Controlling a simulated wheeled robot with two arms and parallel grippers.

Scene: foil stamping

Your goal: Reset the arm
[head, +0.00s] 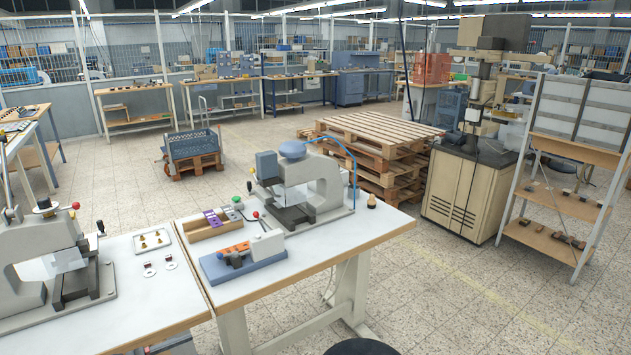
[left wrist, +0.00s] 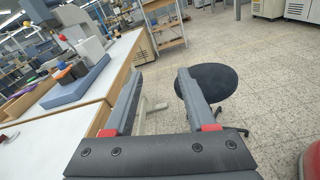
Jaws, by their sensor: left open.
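My left gripper (left wrist: 158,100) shows in the left wrist view with its two dark fingers spread wide and nothing between them. It is in the air near the front edge of the white worktable (left wrist: 62,138), with the floor and a round dark stool (left wrist: 214,82) beyond it. Neither gripper can be made out in the head view. My right gripper is in no view.
The worktable (head: 340,250) carries a grey press (head: 325,185), a blue-based fixture (head: 240,265) and a wooden box (head: 213,230). Another press (head: 40,260) stands at left beside a small tray (head: 152,240). Pallets (head: 375,150) stand behind.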

